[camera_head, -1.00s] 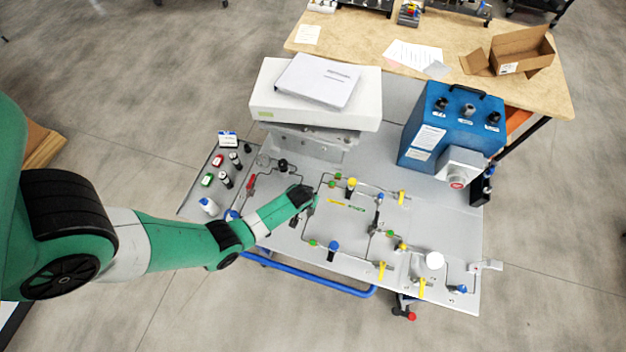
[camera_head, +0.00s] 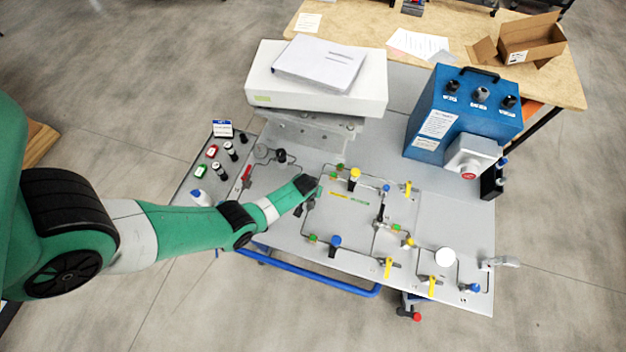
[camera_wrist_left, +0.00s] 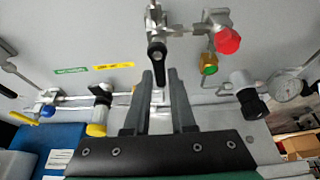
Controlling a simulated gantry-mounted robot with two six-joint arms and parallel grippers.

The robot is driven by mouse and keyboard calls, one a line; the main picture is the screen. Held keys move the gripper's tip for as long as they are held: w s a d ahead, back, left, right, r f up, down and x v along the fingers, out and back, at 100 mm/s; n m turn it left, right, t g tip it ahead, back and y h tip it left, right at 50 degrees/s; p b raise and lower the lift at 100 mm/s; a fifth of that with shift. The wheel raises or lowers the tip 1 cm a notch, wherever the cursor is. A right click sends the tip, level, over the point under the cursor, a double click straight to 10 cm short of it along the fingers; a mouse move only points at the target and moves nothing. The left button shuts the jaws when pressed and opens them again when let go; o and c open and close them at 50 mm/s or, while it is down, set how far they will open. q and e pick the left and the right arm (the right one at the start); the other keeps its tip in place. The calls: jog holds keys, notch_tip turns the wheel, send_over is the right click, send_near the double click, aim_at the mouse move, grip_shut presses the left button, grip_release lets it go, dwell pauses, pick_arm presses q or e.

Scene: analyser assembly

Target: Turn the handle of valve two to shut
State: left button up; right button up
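A valve with a black lever handle (camera_wrist_left: 157,52) sits on the grey panel in the left wrist view. No readable mark tells me whether it is valve two. My left gripper (camera_wrist_left: 160,74) has its two grey fingers apart, one on each side of the handle's lower end. I cannot tell whether either finger touches the handle. In the head view my left gripper (camera_head: 312,186) is low over the left-middle of the panel (camera_head: 458,222) and hides this valve. My right gripper is not in view.
A yellow-capped valve (camera_wrist_left: 98,118) is to the left. In the head view, a white box (camera_head: 320,92) and a blue unit (camera_head: 462,110) stand behind. Thin pipes cross the panel.

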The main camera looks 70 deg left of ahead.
pick_arm(q)
grip_shut()
jog(key=shift+m, duration=0.3)
jog(key=m, duration=0.2)
jog(key=m+t+h, duration=0.1)
jog(key=shift+w+d, duration=0.25)
jog(key=shift+d, duration=0.05)
jog(key=m+h, duration=0.1)
jog(key=m, duration=0.2)
jog(key=d+m+h+b, duration=0.1)
jog(key=m, duration=0.1)
jog(key=shift+w+m+t, duration=0.2)
jog(key=shift+m+t, duration=0.2)
jog(key=m, duration=0.1)
jog(key=m+h, duration=0.1)
jog(key=m, duration=0.1)
jog(key=shift+d+r+m+h, duration=0.1)
jog(key=shift+d+m+h, duration=0.2)
jog(key=shift+d, duration=0.05)
jog(key=shift+s+d+m+g+h, duration=0.15)
jog(key=shift+m+g+h, duration=0.1)
jog(key=shift+m, duration=0.6)
jog(key=shift+d+m+g+h, duration=0.15)
jog(key=shift+m+h, duration=0.15)
jog(key=shift+m, duration=0.5)
jog(key=shift+s+d+m+g+h, duration=0.15)
jog(key=shift+m+g+h, duration=0.1)
jog(key=shift+m, duration=0.6)
